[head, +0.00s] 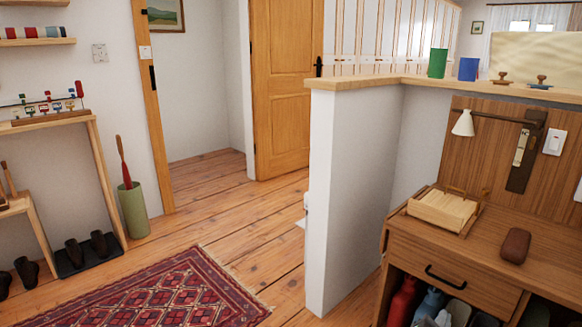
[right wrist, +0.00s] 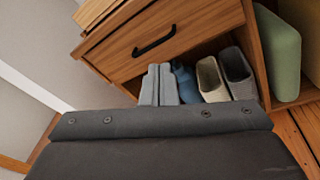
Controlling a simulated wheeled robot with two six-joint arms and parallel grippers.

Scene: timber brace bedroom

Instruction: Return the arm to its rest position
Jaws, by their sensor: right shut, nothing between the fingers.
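My right gripper (right wrist: 158,86) shows in the right wrist view. Its two grey fingers are shut side by side with nothing between them. They point toward the open space under the drawer of a wooden desk (right wrist: 172,37); I cannot tell how far off they are. My dark right wrist fills the bottom of that view. In the head view I cannot make out either gripper clearly. My left gripper is not in view. The same kind of desk (head: 540,262) stands at the right of the head view, its drawer shut.
A white half wall (head: 345,190) stands left of the desk. A wooden tray (head: 441,211) and a brown case (head: 515,246) lie on the desk. Bottles and bins fill the space below. A red rug (head: 150,292) lies at lower left; the floorboards (head: 240,222) beyond are clear.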

